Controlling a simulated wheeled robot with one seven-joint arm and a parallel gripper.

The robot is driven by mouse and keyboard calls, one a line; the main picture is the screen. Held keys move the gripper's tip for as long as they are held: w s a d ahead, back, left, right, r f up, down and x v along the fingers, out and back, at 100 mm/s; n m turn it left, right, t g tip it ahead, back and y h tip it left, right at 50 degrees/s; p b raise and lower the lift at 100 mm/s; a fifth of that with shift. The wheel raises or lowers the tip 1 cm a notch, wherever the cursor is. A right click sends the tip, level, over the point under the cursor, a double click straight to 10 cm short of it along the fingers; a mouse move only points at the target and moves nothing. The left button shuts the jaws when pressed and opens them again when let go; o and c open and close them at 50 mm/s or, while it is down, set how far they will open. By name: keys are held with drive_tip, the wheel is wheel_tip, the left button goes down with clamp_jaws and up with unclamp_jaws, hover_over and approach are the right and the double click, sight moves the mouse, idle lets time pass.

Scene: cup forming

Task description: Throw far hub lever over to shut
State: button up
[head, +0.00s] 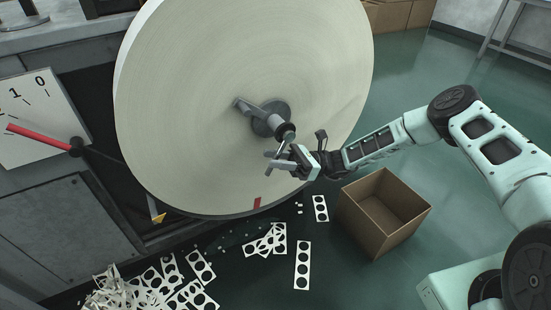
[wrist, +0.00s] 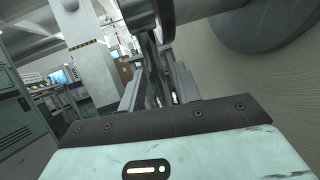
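A big pale paper roll (head: 200,90) fills the middle of the head view. Its grey hub (head: 268,118) carries an arm (head: 250,107) pointing up and left. A shaft with a rounded end (head: 286,131) sticks out towards my gripper (head: 279,157), which is just below it. In the wrist view a dark bar (wrist: 153,62) runs between my two fingers (wrist: 157,88) up to a round metal end (wrist: 140,14). The fingers stand apart at either side of the bar; I cannot tell whether they touch it. My gripper hides part of the bar in the head view.
An open cardboard box (head: 384,212) stands on the floor below my arm. Punched paper strips (head: 303,265) and scraps lie on the floor in front of the roll. A dial plate (head: 40,110) with a red pointer (head: 38,135) is at the left.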

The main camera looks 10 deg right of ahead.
drive_tip(key=v, duration=1.7)
drive_tip(key=shift+b, duration=0.35)
